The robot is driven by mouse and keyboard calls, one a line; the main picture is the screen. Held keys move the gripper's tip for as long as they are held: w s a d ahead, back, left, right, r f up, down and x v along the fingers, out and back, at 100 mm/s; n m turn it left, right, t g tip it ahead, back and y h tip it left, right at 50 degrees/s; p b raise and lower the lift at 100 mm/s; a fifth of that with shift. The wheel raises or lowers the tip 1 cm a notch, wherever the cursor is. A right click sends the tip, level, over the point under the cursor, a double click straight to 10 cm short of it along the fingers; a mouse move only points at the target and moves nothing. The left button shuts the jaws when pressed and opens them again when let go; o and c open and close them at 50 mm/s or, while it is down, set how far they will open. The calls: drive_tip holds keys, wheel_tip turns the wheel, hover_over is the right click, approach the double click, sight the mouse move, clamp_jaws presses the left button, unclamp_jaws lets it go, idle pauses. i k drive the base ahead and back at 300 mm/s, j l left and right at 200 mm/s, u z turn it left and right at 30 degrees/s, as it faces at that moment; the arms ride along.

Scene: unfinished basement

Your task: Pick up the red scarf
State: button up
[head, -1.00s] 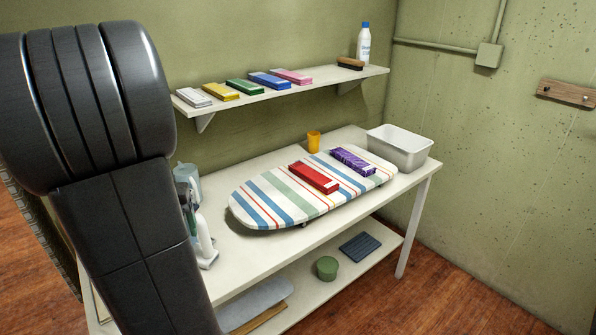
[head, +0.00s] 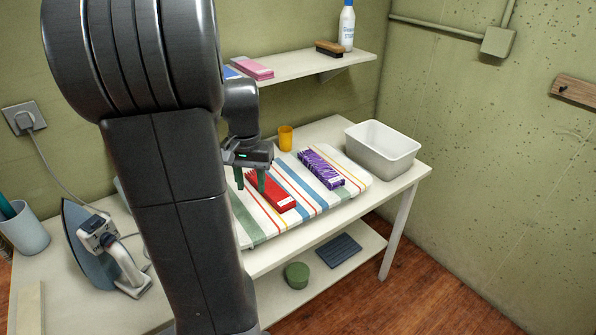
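My arm hides the left part of the board.
A white bin (head: 382,160) and an orange cup (head: 285,138) stand behind on the table. An iron (head: 100,245) and a blue-grey cup (head: 24,232) stand at left. The wall shelf (head: 305,66) holds a pink folded piece (head: 252,68), a brush (head: 329,48) and a bottle (head: 346,25).

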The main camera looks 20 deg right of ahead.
sight(278, 199)
drive_tip(key=i+l+u, duration=0.1)
drive_tip(key=l, duration=0.45)
drive_tip(key=i+l, duration=0.15)
drive_tip(key=l, duration=0.4)
drive_tip(key=i+l+u, duration=0.15)
drive_tip(key=l, duration=0.4)
drive_tip(key=i+l, duration=0.1)
drive_tip(key=l, duration=0.45)
drive_tip(key=l+u, duration=0.1)
drive_tip(key=u, duration=1.25)
